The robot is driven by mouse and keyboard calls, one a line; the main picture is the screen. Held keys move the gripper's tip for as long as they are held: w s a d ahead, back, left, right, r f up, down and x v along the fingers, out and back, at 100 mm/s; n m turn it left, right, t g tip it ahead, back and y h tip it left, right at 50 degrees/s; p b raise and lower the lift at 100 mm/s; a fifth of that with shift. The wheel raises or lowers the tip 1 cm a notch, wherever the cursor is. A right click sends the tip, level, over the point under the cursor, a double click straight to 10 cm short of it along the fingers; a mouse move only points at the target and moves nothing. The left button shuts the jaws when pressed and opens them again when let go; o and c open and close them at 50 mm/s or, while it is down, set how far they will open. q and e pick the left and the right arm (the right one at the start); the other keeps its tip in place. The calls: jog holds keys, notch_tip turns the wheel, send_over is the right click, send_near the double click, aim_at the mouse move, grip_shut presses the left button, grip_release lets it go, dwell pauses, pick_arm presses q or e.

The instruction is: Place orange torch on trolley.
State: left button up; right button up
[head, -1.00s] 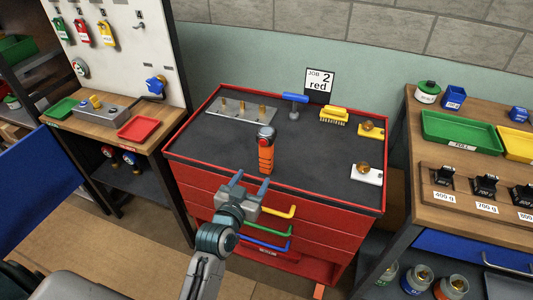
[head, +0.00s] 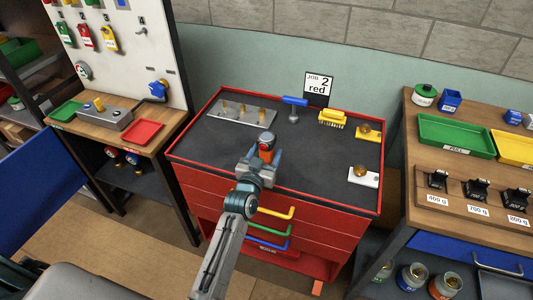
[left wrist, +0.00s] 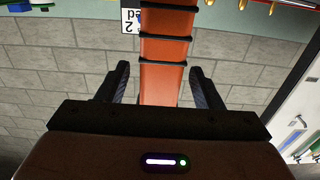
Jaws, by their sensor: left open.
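The orange torch (head: 267,147) with its dark and grey head stands upright on the dark top of the red trolley (head: 318,170). My left gripper (head: 264,158) is at the torch, its fingers open on either side, and hides the lower part of it. In the left wrist view the torch's orange ribbed body (left wrist: 166,55) lies between the two open fingers (left wrist: 159,75), with a gap visible on both sides. My right gripper is not in view.
On the trolley are a metal plate with brass pegs (head: 242,112), a blue-handled tool (head: 294,107), a yellow brush (head: 332,119), and yellow and white holders with brass knobs (head: 364,176). A bench with trays (head: 455,135) stands right; another bench (head: 140,145) stands left.

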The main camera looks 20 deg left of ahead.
pick_arm(q)
jog(key=shift+w, duration=0.45)
jog(key=shift+s, duration=0.1)
jog(key=shift+c, duration=0.2)
jog(key=c, duration=1.1)
grip_shut()
jog(key=shift+r, duration=0.2)
